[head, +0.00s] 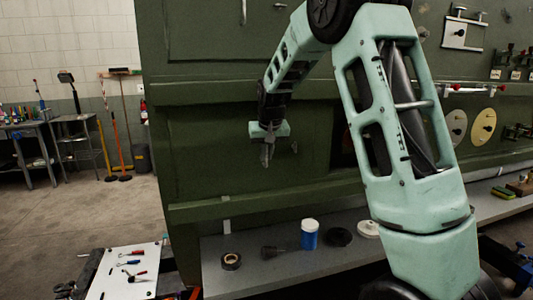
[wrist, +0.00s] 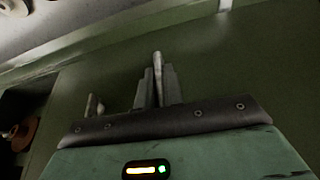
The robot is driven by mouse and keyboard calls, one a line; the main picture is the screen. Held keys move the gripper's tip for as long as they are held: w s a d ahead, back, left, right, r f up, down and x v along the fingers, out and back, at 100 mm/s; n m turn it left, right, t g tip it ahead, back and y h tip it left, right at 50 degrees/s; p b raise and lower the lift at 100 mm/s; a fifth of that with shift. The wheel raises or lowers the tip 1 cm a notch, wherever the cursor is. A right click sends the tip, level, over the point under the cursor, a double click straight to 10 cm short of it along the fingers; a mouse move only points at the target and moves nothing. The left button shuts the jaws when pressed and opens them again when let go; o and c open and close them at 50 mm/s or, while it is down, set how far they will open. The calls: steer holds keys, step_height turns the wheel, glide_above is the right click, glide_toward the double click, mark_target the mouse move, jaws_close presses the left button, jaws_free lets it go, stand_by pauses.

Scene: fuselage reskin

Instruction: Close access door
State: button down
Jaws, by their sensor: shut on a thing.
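The access door (head: 312,130) appears as a flat green panel on the green fuselage side, with a dark opening (head: 343,150) showing beyond its right edge, partly behind my arm. My gripper (head: 267,155) is against this green surface, left of the opening. In the wrist view my gripper (wrist: 156,88) is shut on a slim, pale metal handle (wrist: 157,65), which stands between the fingers. A second small metal post (wrist: 92,105) stands to the left there. The opening (wrist: 32,105) shows at the left edge of the wrist view, so the door looks ajar. The door's hinges cannot be made out.
A grey bench (head: 265,275) runs below the fuselage, holding a blue jar (head: 309,235), a tape roll (head: 231,261) and dark round items. A white tool board (head: 125,272) stands at the lower left. Floor (head: 75,220) is clear at left. Fittings fill the right side.

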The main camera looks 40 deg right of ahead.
steer(key=c, duration=1.5)
jaws_free()
steer(key=shift+w+d, duration=0.25)
steer(key=shift+w, duration=0.05)
steer(key=shift+a, duration=0.1)
steer(key=shift+s+a+r, duration=0.15)
steer(key=shift+s+r, duration=0.1)
steer(key=shift+r, duration=0.35)
steer(key=b+v, duration=0.3)
steer(key=v, duration=1.3)
steer(key=shift+s, duration=0.2)
